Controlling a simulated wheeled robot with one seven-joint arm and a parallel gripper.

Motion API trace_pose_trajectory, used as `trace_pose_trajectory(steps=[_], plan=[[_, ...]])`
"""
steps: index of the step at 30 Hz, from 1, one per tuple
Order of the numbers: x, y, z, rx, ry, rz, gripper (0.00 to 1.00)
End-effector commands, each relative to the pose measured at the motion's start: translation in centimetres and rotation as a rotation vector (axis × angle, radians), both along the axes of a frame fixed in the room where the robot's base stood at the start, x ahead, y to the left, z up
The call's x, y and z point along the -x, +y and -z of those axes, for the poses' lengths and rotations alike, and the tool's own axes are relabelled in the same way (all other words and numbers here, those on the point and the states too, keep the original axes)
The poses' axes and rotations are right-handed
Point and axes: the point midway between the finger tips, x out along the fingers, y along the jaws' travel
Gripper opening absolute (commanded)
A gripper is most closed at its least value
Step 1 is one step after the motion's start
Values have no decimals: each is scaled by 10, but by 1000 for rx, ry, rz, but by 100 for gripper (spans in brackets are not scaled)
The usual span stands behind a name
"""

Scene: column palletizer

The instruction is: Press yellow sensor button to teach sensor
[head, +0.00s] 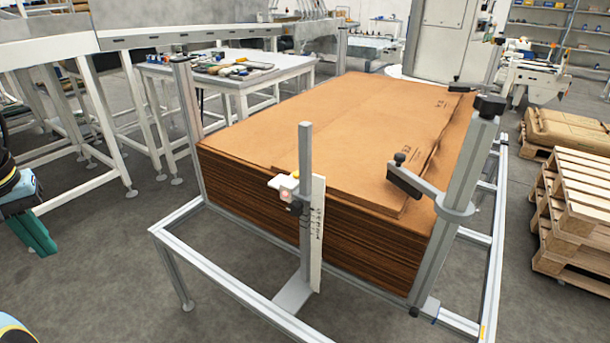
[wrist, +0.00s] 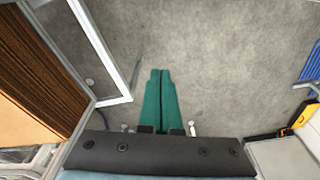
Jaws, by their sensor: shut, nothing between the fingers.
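The sensor (head: 287,187) is a small light-coloured block clamped on an upright grey post (head: 306,225) in front of the cardboard stack. A small yellow spot, likely the button (head: 295,175), shows on top of it. A white printed strip (head: 318,230) hangs beside the post. My gripper (head: 48,250) has green fingers and is at the far left edge of the head view, well apart from the sensor. In the wrist view my gripper (wrist: 161,72) is shut and empty, pointing over bare floor. The sensor does not show in the wrist view.
A tall stack of brown cardboard sheets (head: 340,130) sits inside a metal frame (head: 225,280). A black stop arm (head: 405,180) reaches over its right front corner. Wooden pallets (head: 575,210) stand at right, a conveyor (head: 200,35) at back left. Floor between my gripper and the frame is clear.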

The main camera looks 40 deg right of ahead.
Motion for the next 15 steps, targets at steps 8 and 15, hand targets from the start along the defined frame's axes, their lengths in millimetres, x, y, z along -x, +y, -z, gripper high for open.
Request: trace_pose_trajectory(steps=[8, 15], plan=[[-18, -12, -7, -39, -44, 186, 0], [-93, -114, -34, -229, -292, 1164, 0]])
